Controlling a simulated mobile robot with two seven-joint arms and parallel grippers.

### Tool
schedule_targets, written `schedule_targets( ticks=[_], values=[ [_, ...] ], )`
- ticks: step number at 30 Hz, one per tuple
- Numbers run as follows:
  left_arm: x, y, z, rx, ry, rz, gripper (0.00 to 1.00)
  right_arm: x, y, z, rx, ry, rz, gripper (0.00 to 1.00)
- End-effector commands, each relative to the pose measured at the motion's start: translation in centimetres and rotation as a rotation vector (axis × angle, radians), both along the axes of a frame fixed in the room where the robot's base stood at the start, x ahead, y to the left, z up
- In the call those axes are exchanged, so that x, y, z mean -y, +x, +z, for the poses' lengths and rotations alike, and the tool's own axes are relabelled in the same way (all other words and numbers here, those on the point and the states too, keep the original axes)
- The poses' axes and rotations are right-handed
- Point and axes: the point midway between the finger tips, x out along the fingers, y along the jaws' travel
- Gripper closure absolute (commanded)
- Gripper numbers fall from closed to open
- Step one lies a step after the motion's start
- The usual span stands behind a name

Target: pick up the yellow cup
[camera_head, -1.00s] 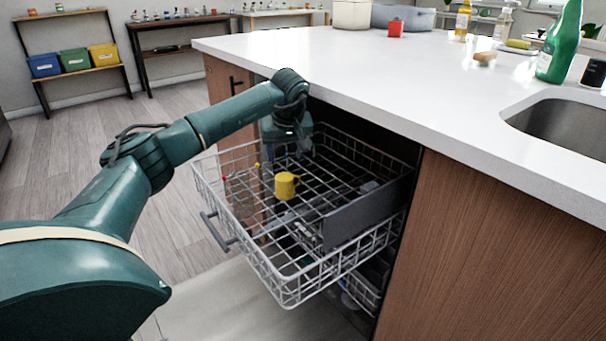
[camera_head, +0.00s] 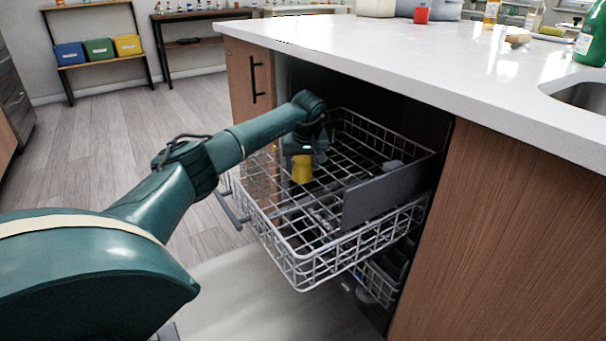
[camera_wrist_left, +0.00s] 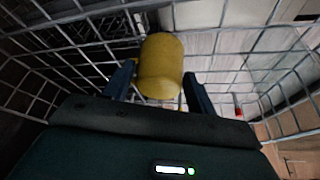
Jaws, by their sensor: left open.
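The yellow cup (camera_head: 302,170) is in the upper wire rack (camera_head: 300,268) of the pulled-out dishwasher. My left gripper (camera_head: 303,160) is right over the cup in the head view and hides its upper part. In the left wrist view the cup (camera_wrist_left: 161,66) lies between the two dark fingers (camera_wrist_left: 165,85) of my left gripper. The fingers are open on either side of it. I cannot tell whether either finger touches the cup. My right gripper is not in view.
The white countertop (camera_head: 400,55) overhangs the rack. A grey panel (camera_head: 385,192) stands in the rack to the right of the cup. A wooden cabinet front (camera_head: 510,230) borders the rack on the right. Open floor (camera_head: 90,160) lies to the left.

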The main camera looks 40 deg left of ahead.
Motion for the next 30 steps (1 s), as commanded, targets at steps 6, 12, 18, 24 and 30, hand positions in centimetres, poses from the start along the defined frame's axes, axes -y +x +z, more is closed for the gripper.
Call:
schedule_targets(
  ticks=[6,12,18,24,30],
  values=[
    [-0.23,0.16,-0.63,0.0,0.0,-0.001,0.43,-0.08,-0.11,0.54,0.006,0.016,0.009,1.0],
    [-0.23,0.16,-0.59,0.0,0.0,-0.001,0.51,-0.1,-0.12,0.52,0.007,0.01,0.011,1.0],
    [-0.23,0.16,-0.57,0.0,0.0,0.0,0.68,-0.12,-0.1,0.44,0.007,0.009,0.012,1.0],
    [-0.23,0.17,-0.52,0.001,0.0,0.0,0.74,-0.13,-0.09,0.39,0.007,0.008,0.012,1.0],
    [-0.24,0.19,-0.09,0.001,0.0,0.0,0.74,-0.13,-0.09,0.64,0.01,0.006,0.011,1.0]
  ],
)
